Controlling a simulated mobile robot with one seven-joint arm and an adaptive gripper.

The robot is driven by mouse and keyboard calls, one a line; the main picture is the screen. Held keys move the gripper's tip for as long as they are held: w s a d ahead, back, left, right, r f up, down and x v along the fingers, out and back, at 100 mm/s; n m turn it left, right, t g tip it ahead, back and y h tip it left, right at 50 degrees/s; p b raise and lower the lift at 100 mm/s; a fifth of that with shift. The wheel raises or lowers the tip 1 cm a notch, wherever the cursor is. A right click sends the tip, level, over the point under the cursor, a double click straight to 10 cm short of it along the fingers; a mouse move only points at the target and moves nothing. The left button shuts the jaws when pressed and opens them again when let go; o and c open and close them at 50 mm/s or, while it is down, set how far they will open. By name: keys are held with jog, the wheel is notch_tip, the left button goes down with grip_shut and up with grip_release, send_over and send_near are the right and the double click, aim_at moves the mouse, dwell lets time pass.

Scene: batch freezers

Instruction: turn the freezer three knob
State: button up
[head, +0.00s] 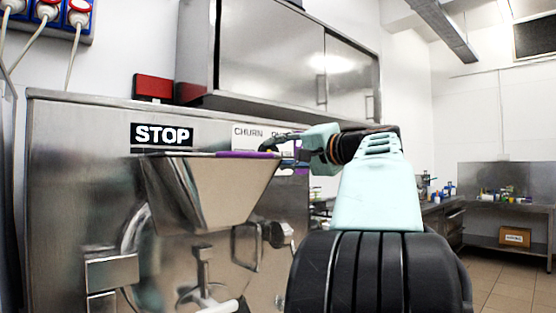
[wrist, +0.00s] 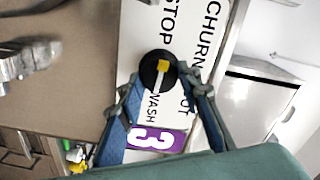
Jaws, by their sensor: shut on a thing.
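The freezer three knob (wrist: 150,72) is round and black with a yellow mark and a pale bar across its face. It sits on a white label plate (wrist: 213,28) reading STOP, CHURN, OUT and WASH, and a purple tag (wrist: 156,140) with a white 3 is beside it. My gripper (wrist: 163,88) has one blue finger on each side of the knob and is shut on it. In the head view my gripper (head: 283,142) reaches left to the label plate (head: 247,132) on the freezer front; the knob there is mostly hidden.
The steel freezer (head: 80,180) fills the left, with a hopper (head: 210,190) jutting out below the labels. A steel wall cabinet (head: 265,50) hangs above. A red box (head: 153,88) sits on top of the freezer. Open floor (head: 510,285) shows at right.

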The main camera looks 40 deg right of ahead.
jog(key=shift+n, duration=0.7)
jog(key=o, duration=1.2)
jog(key=shift+c, duration=0.2)
jog(key=shift+s, duration=0.1)
jog(key=s, duration=1.1)
jog(key=shift+s+d, duration=0.4)
jog(key=shift+d, duration=0.05)
